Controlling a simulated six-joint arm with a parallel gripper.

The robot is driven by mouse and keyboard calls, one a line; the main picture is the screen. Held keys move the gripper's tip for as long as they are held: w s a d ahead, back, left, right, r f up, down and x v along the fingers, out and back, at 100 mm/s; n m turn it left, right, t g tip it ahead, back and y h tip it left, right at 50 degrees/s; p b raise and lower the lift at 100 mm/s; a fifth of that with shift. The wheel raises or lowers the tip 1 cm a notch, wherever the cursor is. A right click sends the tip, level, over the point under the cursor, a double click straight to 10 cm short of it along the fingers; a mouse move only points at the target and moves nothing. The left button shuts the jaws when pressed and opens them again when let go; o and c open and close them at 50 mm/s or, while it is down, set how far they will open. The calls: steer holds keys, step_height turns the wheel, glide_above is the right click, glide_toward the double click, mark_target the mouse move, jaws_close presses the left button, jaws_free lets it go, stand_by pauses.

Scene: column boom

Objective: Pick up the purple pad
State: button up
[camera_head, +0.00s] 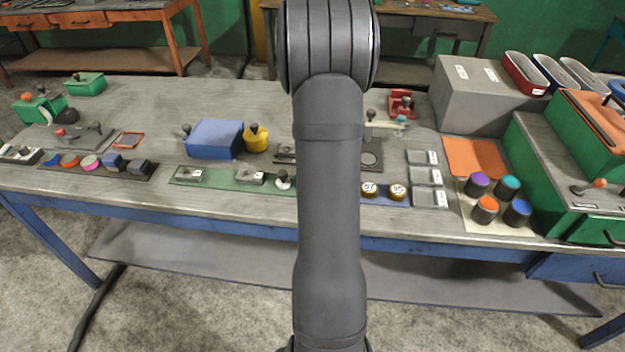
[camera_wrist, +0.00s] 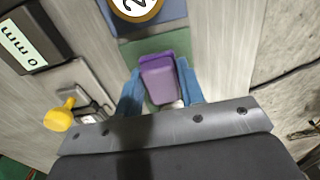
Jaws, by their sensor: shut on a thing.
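The purple pad (camera_wrist: 158,80) is a small rounded purple block in the wrist view. My gripper (camera_wrist: 161,88) has its two blue fingers on either side of the pad and is shut on it. A green mat (camera_wrist: 150,47) lies beneath and beyond the pad. I cannot tell how far the pad is above the mat. In the head view my arm hides the gripper and the pad.
A gold-rimmed round piece (camera_wrist: 137,6) sits on a blue mat ahead. A labelled dark block (camera_wrist: 30,42) and a yellow knob (camera_wrist: 58,119) on a metal fixture are to the left. A blue box (camera_head: 215,138) and colour-topped cylinders (camera_head: 485,210) stand elsewhere on the bench.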

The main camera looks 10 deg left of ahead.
steer(key=r, duration=0.2)
steer(key=d+r, duration=0.1)
steer(key=r, duration=0.1)
steer(key=shift+s+d, duration=0.15)
steer(key=shift+s, duration=0.05)
steer(key=s+d+r, duration=0.4)
steer(key=d+r, duration=0.2)
steer(key=d, duration=0.3)
steer(key=shift+d, duration=0.3)
